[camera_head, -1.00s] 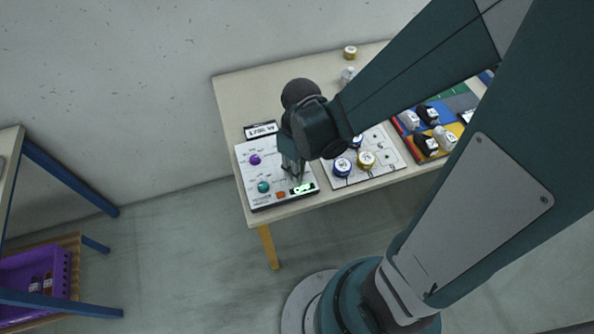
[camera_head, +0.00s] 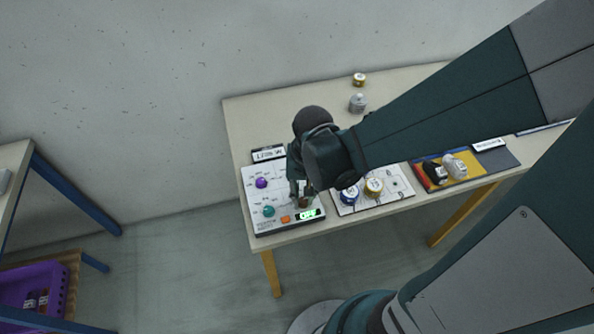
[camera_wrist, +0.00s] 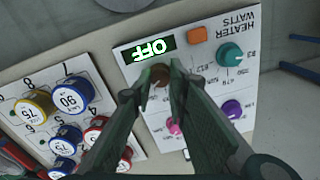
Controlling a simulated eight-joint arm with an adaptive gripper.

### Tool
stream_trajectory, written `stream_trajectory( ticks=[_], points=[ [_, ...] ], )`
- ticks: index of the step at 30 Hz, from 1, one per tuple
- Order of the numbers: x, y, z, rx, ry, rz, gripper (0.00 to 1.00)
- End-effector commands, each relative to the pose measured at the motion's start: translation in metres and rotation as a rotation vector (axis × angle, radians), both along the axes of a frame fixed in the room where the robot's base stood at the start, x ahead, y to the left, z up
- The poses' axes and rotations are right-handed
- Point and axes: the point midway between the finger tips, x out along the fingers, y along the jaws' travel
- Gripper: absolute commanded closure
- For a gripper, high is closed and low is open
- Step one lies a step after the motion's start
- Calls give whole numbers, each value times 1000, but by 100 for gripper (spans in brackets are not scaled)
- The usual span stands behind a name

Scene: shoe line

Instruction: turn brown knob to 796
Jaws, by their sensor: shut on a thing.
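The heater panel (camera_head: 256,212) is a white box at the front left of the table; it also fills the upper right of the wrist view (camera_wrist: 208,69). Its brown knob (camera_wrist: 160,75) sits beside the lit green display (camera_wrist: 146,49), which reads OFF. My gripper (camera_wrist: 165,88) is shut on the brown knob, with a dark finger on either side; the fingers hide part of the knob and its scale. In the head view my gripper (camera_head: 303,195) points down at the panel, by the display (camera_head: 309,215).
The panel also has a teal knob (camera_wrist: 230,54), a purple knob (camera_wrist: 232,109), a pink knob (camera_wrist: 174,127) and an orange button (camera_wrist: 197,34). Beside it is a white board (camera_head: 398,199) with blue, yellow and red round pieces. Shoe-like items (camera_head: 455,165) lie farther right.

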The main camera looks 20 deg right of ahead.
Motion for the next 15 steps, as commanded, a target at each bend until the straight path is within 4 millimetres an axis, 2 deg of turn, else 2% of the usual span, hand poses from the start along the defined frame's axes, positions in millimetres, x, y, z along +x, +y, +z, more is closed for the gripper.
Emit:
stream_trajectory(
  ticks=[7, 15],
  points=[
    [-1, 0, 0, 0, 1, -146, 96],
    [0, 0, 0, 0, 1, -208, 96]
  ],
)
